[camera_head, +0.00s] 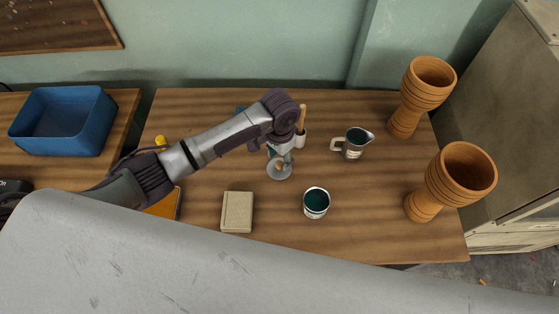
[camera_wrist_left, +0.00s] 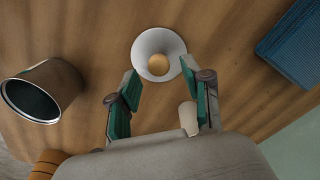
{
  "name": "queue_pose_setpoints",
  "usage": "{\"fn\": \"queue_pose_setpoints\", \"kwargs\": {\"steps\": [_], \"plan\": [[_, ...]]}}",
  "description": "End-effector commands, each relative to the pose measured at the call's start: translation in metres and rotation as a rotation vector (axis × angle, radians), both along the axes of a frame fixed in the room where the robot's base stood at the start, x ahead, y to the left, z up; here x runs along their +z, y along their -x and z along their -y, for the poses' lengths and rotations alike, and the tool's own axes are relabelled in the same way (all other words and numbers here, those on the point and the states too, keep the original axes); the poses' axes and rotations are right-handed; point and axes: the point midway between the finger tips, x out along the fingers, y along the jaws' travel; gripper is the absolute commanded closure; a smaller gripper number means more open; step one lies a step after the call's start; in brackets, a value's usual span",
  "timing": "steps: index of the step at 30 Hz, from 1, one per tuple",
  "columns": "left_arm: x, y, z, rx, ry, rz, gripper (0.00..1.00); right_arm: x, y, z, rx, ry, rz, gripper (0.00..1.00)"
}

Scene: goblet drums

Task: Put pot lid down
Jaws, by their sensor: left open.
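The pot lid (camera_head: 279,173), a small pale grey disc with a round wooden knob, lies on the wooden table, knob up. It also shows in the left wrist view (camera_wrist_left: 145,44). My left gripper (camera_head: 281,152) points down just above the lid. The gripper partly hides the lid in the head view. My right gripper does not show.
A can of dark teal liquid (camera_head: 316,204) and a beige block (camera_head: 237,212) stand nearer. A metal jug (camera_head: 354,144) and two wooden goblet drums (camera_head: 422,96) (camera_head: 452,182) are to the right. A blue bin (camera_head: 62,122) sits far left. The table between can and jug is clear.

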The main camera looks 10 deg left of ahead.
Motion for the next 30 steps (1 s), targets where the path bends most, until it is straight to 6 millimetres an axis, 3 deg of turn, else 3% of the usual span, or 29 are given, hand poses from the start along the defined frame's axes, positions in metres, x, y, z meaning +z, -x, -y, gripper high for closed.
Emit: {"fn": "queue_pose_setpoints", "kwargs": {"steps": [6, 12, 18, 30], "plan": [[0.05, -0.001, 0.0, 0.0, 0.001, 0.003, 0.51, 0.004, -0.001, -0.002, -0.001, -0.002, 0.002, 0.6], [0.079, -0.001, 0.0, 0.0, 0.001, 0.001, 0.51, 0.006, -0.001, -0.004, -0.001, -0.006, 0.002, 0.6], [0.089, 0.0, 0.0, 0.001, 0.0, 0.0, 0.51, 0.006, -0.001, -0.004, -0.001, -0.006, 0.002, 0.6], [0.088, 0.0, 0.0, 0.0, -0.001, -0.001, 0.51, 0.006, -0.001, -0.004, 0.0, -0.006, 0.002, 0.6]]}}
